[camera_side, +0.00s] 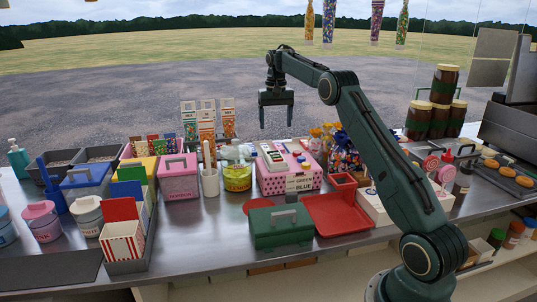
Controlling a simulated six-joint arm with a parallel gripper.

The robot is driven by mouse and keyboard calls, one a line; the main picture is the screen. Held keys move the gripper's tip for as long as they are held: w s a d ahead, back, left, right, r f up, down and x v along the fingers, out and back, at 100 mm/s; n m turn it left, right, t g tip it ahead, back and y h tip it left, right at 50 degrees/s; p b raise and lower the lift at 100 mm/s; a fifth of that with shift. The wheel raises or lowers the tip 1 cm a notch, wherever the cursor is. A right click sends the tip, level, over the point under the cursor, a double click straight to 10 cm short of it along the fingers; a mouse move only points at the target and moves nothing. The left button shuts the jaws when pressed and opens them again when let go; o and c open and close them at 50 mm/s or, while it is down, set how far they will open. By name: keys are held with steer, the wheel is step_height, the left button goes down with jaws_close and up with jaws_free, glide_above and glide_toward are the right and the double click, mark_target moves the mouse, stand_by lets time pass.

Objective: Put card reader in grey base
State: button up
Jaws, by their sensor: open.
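My gripper (276,124) hangs in the air above the back of the counter, fingers pointing down, open and empty. A small pale device with dark and coloured patches (272,156) lies on the left part of the top of a pink spotted box; it may be the card reader, but it is too small to be sure. My gripper is above and behind it, not touching anything. I cannot pick out the grey base with certainty.
The steel counter is crowded. Tall sweet boxes (206,124) stand behind left. Brown jars (443,84) are stacked at right.

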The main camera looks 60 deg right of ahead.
steer(key=s+a+r+n+t, duration=0.1)
steer(key=s+a+r+n, duration=0.1)
steer(key=s+a+r, duration=0.4)
steer(key=s+a+r+n+t, duration=0.1)
steer(key=s+a+r, duration=0.15)
steer(key=a, duration=0.65)
steer(key=s+a+r+n+t, duration=0.1)
steer(key=s+a+r+n, duration=0.15)
steer(key=a+r, duration=0.35)
steer(key=s+a+f+n+t, duration=0.1)
steer(key=s+a+f, duration=0.2)
steer(key=s, duration=0.4)
steer(key=s+a+f+n, duration=0.1)
steer(key=s+a+f, duration=0.2)
steer(key=s+a, duration=0.3)
steer(key=s+a+f+n+t, duration=0.1)
steer(key=s+a+f, duration=0.2)
steer(key=s, duration=0.6)
steer(key=shift+s+a+f+t, duration=0.15)
steer(key=shift+a+f+t, duration=0.2)
steer(key=shift+a, duration=0.35)
